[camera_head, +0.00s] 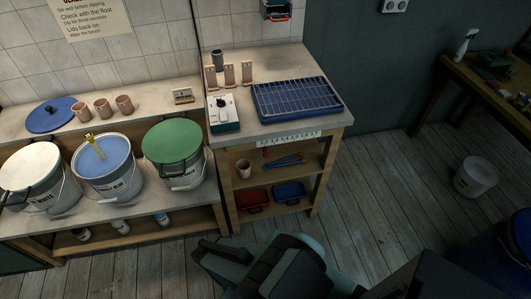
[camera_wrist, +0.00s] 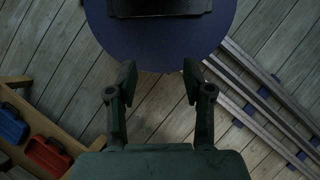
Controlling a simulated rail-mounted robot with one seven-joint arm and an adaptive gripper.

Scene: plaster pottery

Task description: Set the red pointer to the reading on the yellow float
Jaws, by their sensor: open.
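The yellow float (camera_head: 95,147) stands upright in the bucket of blue glaze (camera_head: 103,165), in the head view. Its reading is too small to make out. A pale numbered strip (camera_head: 290,138) runs along the front edge of the right-hand counter. A tiny red spot (camera_head: 265,153) shows just below its left end; I cannot tell whether it is the red pointer. My gripper is open and empty in the wrist view (camera_wrist: 160,78), above the plank floor. It is well apart from the strip and the float.
A white bucket (camera_head: 30,170) and a green-lidded bucket (camera_head: 175,145) flank the blue one. A blue wire rack (camera_head: 297,98) and a dial box (camera_head: 223,112) sit on the right counter. Red (camera_head: 252,201) and blue (camera_head: 288,192) trays lie below.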

